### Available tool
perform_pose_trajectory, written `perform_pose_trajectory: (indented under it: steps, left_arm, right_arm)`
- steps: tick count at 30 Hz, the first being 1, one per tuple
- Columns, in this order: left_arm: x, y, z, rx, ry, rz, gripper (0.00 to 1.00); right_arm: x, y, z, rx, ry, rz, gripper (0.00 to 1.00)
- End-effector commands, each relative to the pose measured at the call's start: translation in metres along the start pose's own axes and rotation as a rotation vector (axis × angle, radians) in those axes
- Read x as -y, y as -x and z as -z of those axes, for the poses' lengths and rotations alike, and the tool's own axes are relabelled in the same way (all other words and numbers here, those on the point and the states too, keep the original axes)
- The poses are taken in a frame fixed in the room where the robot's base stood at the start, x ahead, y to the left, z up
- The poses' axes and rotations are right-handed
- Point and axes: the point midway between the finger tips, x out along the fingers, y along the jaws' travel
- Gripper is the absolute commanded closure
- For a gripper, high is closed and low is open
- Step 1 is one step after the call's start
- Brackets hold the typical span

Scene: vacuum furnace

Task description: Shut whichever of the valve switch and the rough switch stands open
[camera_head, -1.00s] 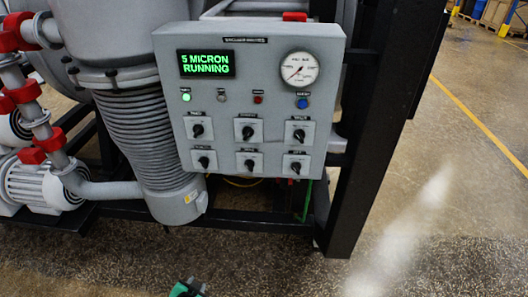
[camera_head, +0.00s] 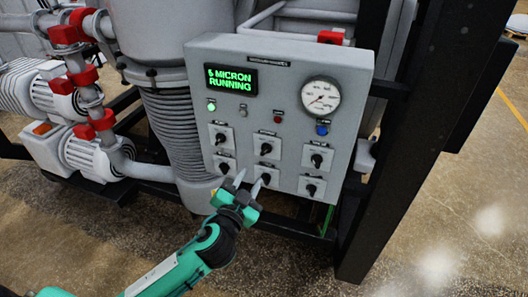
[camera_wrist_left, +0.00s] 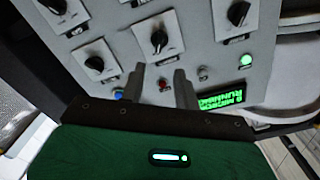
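The grey control panel (camera_head: 285,120) carries two rows of black rotary switches on pale plates. The upper row has a left switch (camera_head: 220,138), a middle switch (camera_head: 265,149) and a right switch (camera_head: 317,160). The lower row has a left switch (camera_head: 223,167), a middle switch and a right switch (camera_head: 311,189). Their labels are too small to read, so I cannot tell which are the valve and rough switches. My left gripper (camera_head: 249,182) is open and empty before the lower left and middle switches. Its parted fingers (camera_wrist_left: 160,85) show in the left wrist view, apart from any knob.
The display (camera_head: 230,79) reads "5 MICRON RUNNING" and a green lamp (camera_head: 211,106) is lit. A round gauge (camera_head: 320,97) is at the upper right. A black frame post (camera_head: 415,150) stands right of the panel; pumps and red-banded pipes (camera_head: 95,105) stand left. Floor in front is open.

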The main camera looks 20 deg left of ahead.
Motion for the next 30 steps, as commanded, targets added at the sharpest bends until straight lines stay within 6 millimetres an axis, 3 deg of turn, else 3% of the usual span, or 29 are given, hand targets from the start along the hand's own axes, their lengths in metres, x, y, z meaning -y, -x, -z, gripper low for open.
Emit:
perform_pose_trajectory:
  steps: [9,15,21,30]
  left_arm:
    - [0.003,-0.063,0.004,0.001,-0.001,0.002,0.68]
    - [0.002,-0.091,0.002,0.002,-0.001,0.001,0.68]
    - [0.001,-0.104,0.000,0.001,0.001,0.000,0.68]
    - [0.000,-0.106,-0.001,0.002,0.001,0.000,0.68]
  right_arm:
    - [0.006,0.029,0.003,-0.001,-0.003,0.007,0.64]
    - [0.003,0.040,0.004,0.000,-0.002,0.003,0.64]
    - [-0.001,0.043,0.004,0.000,-0.001,0.000,0.64]
    - [-0.003,0.043,0.004,0.000,0.000,-0.003,0.64]
